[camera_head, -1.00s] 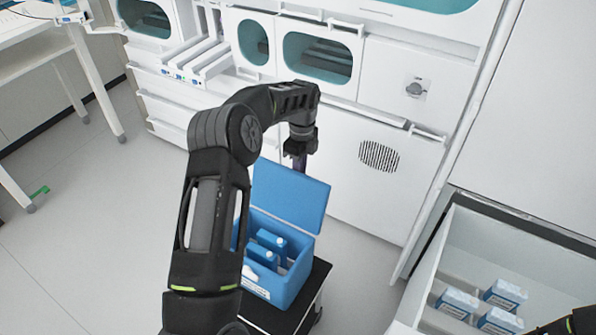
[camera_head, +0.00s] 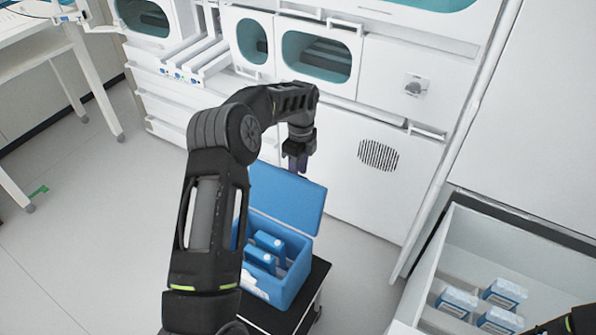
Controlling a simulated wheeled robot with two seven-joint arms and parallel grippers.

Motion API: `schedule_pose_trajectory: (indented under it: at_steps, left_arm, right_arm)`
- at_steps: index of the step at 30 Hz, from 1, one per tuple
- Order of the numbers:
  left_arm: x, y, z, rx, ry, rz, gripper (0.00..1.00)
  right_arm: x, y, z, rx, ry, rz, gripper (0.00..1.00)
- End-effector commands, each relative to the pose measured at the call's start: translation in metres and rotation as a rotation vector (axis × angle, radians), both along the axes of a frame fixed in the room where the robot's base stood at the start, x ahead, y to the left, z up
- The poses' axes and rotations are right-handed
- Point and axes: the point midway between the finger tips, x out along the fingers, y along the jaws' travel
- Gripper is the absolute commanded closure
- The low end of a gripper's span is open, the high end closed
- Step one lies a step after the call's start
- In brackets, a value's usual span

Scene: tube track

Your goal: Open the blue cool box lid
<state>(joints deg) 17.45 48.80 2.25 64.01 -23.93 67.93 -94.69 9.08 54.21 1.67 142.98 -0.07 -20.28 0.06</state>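The blue cool box (camera_head: 284,287) stands on a small black-topped stand, partly hidden behind my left arm. Its lid (camera_head: 287,197) is raised and tilted back at the far side, so the inside is exposed. Blue ice packs (camera_head: 268,243) with white caps stand in the box. My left gripper (camera_head: 297,166) points down just behind the top edge of the lid; its lower end is partly hidden, and I cannot tell whether its fingers are apart or touch the lid. Only a dark bit of my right arm shows at the bottom right corner; its gripper is out of view.
An open white drawer or bin (camera_head: 432,285) with several white-and-blue cartons (camera_head: 504,292) is at the right. White cabinets (camera_head: 378,155) with teal-lined windows stand behind the box. A white table (camera_head: 75,85) is at the left. The floor left of the box is clear.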

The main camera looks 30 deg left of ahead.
Motion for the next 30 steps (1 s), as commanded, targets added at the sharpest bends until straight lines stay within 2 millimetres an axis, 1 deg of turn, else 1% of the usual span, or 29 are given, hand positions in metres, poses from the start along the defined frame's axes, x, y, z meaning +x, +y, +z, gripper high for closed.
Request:
schedule_pose_trajectory:
  at_steps: [5, 8, 11, 18, 21, 24, 30]
  left_arm:
    - [0.003, 0.0, 0.005, 0.001, -0.01, 0.0, 0.67]
    - [0.004, 0.0, 0.013, 0.001, -0.011, 0.0, 0.67]
    - [0.005, 0.0, 0.026, 0.001, -0.013, 0.0, 0.67]
    - [0.007, 0.0, 0.065, 0.001, -0.008, -0.001, 0.67]
    - [0.007, 0.0, 0.075, 0.001, -0.005, 0.0, 0.67]
    - [0.006, 0.0, 0.079, 0.0, -0.004, 0.0, 0.67]
    - [0.006, 0.0, 0.079, 0.0, -0.002, 0.0, 0.67]
  right_arm:
    - [0.0, 0.0, 0.0, 0.0, 0.0, 0.0, 0.64]
    - [0.0, 0.0, -0.002, 0.0, 0.0, 0.0, 0.64]
    - [0.0, 0.0, -0.005, 0.0, 0.0, 0.0, 0.64]
    - [0.0, 0.0, -0.009, 0.0, -0.001, 0.0, 0.64]
    - [0.0, 0.0, -0.01, 0.0, -0.001, 0.0, 0.64]
    - [0.0, 0.0, -0.01, 0.0, -0.001, 0.0, 0.64]
    - [0.0, 0.0, -0.01, 0.0, -0.001, 0.0, 0.64]
